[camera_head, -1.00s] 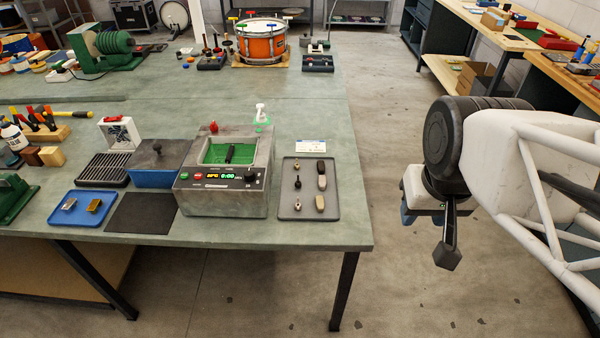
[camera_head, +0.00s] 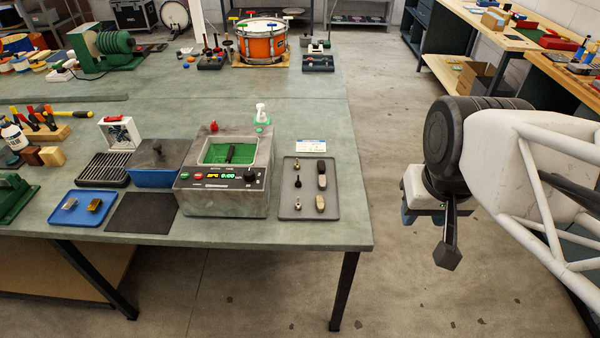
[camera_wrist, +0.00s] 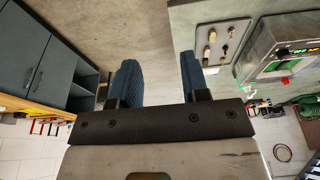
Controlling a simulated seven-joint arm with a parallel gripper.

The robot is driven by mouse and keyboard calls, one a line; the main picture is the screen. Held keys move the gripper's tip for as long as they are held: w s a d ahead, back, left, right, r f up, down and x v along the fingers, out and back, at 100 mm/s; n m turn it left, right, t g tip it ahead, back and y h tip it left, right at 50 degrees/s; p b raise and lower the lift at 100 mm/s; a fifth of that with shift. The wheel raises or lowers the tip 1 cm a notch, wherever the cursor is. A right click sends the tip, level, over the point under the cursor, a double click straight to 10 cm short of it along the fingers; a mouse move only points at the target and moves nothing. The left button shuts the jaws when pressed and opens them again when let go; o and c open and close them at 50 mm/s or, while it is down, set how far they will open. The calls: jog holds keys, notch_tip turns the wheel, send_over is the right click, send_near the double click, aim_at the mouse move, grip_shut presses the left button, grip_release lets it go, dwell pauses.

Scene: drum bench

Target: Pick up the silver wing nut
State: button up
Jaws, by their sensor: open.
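Small parts lie in two columns on a grey tray (camera_head: 331,210) at the right front of the bench. A small silvery part (camera_head: 297,204) lies at its front left. A silver piece (camera_head: 70,203) and a brass-coloured piece (camera_head: 94,205) lie on a blue tray (camera_head: 63,220) at the left. At this size I cannot tell which piece is the silver wing nut. My gripper (camera_wrist: 158,72) is open and empty, its blue fingers apart. It hangs beyond the bench's right edge, away from both trays. The grey tray also shows in the wrist view (camera_wrist: 238,32).
A grey machine (camera_head: 225,192) with a green-lined basin stands left of the grey tray. A white card (camera_head: 310,145) lies behind the tray, and a pump bottle (camera_head: 261,115) behind the machine. An orange drum (camera_head: 262,46) is farther back. Floor is clear between bench and arm.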

jog(key=w+a+f+n+t+h, duration=0.1)
jog(key=w+f+n+t+h, duration=0.5)
jog(key=w+f+n, duration=0.8)
jog(key=a+f+n+t+y, duration=0.1)
jog(key=a+f+n+y, duration=0.1)
jog(key=a+n, duration=0.4)
jog(key=w+a+f+n+t+y, duration=0.1)
jog(key=a+f+n+t+y, duration=0.1)
jog(key=a+f+n, duration=0.2)
jog(key=w+a+f+n+t+y, duration=0.1)
jog(key=a+f+n+y, duration=0.1)
jog(key=a+n, duration=0.6)
jog(key=shift+w+a+f+n+t, duration=0.15)
jog(key=shift+f+n, duration=0.1)
jog(key=shift+n, duration=0.4)
jog(key=shift+s+a+f+n+t, duration=0.1)
jog(key=shift+f+n, duration=0.1)
jog(key=shift+n, duration=0.5)
jog(key=shift+w+a+f+n+t, duration=0.15)
jog(key=shift+f+n, duration=0.1)
jog(key=shift+n, duration=0.4)
jog(key=shift+s+a+f+n+y, duration=0.2)
jog(key=shift+a+f+n+y, duration=0.1)
jog(key=shift+f+n+y, duration=0.15)
jog(key=shift+r, duration=0.1)
